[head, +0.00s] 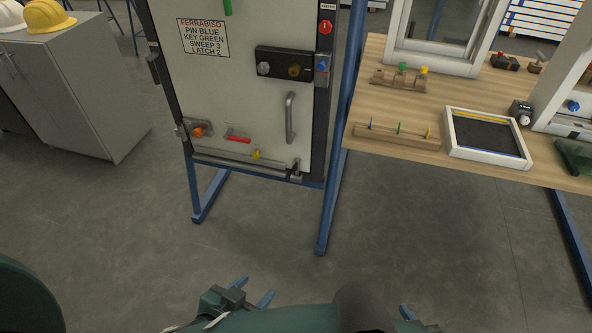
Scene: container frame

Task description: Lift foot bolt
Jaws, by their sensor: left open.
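The foot bolt (296,170) appears to be the small dark upright bolt in a metal bracket at the door's lower right corner. It is small, and I cannot tell its exact height in the bracket. The pale door (235,105) stands upright in a blue frame and looks shut. My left gripper (252,289) is low at the bottom of the head view, open and empty, well apart from the door. My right gripper (406,311) is partly visible at the bottom edge; a blue fingertip shows, and the rest is hidden or cut off.
The door carries a vertical handle (290,118), a dark lock box (284,65), an orange knob (198,131) and a red lever (238,139). A wooden table (375,100) with a tray (487,158) stands right. A grey cabinet (85,90) stands left. The floor before the door is clear.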

